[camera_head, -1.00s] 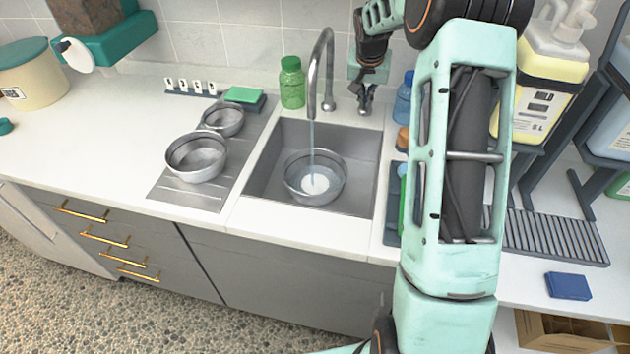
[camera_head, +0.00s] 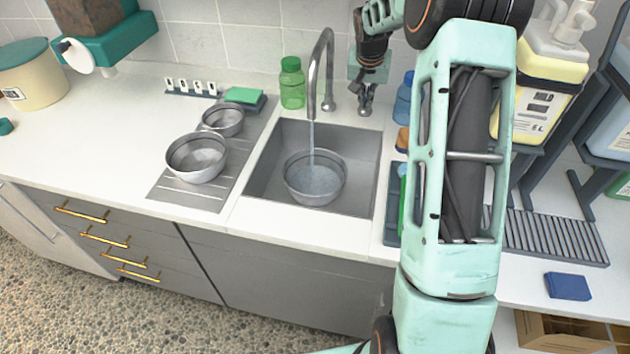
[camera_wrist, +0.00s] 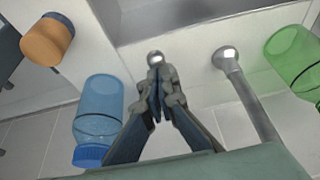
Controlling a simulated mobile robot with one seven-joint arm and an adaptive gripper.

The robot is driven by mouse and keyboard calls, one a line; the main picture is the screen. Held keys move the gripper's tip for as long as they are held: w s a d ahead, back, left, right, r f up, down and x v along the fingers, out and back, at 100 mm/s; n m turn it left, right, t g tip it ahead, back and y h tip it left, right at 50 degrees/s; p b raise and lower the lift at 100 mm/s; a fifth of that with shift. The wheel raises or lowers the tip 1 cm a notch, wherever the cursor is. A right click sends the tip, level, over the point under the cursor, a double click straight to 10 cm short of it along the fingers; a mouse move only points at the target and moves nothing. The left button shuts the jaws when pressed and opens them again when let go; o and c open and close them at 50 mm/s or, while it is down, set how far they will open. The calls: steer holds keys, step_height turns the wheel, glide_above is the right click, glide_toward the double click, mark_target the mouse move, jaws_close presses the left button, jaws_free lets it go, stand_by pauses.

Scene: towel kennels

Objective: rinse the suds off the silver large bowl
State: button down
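A silver bowl (camera_head: 315,190) sits upright in the sink, under the tap (camera_head: 318,70). A stream of water runs from the spout into it, and clear water shows inside with no white suds visible. My gripper (camera_head: 367,88) is behind the sink, to the right of the tap, just above the tap's lever (camera_head: 365,108). In the wrist view my gripper's fingers (camera_wrist: 158,88) are drawn together right at the lever's round knob (camera_wrist: 155,58). I cannot tell whether they touch it. Nothing is seen held between them.
Two more silver bowls, a bigger one (camera_head: 196,165) and a smaller one (camera_head: 222,122), stand on the drainboard (camera_head: 185,195). A green bottle (camera_head: 292,85) is left of the tap.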

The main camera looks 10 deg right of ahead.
steer(key=shift+r+p, duration=0.8)
steer(key=shift+r, duration=0.9)
steer(key=shift+s+r, duration=0.1)
steer(key=shift+r, duration=0.2)
steer(key=p+v, duration=0.2)
steer(key=v, duration=0.4)
steer(key=shift+s, duration=0.25)
steer(key=shift+a, duration=0.15)
steer(key=v, duration=1.1)
steer(key=shift+s+r, duration=0.15)
steer(key=shift+r, duration=0.2)
